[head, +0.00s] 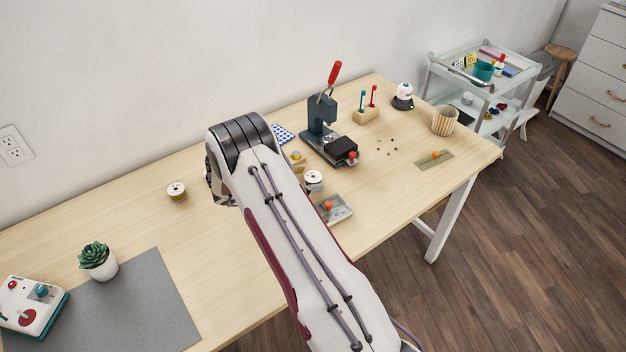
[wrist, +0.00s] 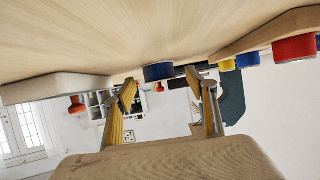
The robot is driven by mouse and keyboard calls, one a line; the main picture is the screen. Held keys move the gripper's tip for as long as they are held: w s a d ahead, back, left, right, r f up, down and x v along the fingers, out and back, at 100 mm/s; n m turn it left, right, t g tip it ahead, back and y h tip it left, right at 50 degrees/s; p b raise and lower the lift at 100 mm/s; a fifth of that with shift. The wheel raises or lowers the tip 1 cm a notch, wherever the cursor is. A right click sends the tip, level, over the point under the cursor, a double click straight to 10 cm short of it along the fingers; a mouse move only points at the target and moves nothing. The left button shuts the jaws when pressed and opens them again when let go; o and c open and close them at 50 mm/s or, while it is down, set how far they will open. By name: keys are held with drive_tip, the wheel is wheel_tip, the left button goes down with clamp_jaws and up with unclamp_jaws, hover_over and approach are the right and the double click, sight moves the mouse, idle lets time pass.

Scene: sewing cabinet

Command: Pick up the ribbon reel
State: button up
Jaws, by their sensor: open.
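A pale reel with a dark centre (head: 176,191) stands on the table left of my arm in the head view. A similar reel (head: 313,178) stands just right of my arm. I cannot tell which is the ribbon reel. My gripper (wrist: 163,84) is open in the wrist view, where the tabletop appears at the top. A dark blue round thing (wrist: 158,72) shows between the fingers; I cannot tell whether it is a reel or how far beyond the fingertips it is. In the head view my arm hides the gripper's fingers.
A press with a red handle (head: 320,115), a small tray (head: 338,209), a wooden holder (head: 366,115) and a striped cup (head: 445,120) stand right of my arm. A potted plant (head: 98,262) and grey mat (head: 145,300) lie at left. Table between mat and left reel is clear.

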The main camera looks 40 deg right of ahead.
drive_tip(key=shift+x, duration=0.75)
drive_tip(key=c, duration=1.1)
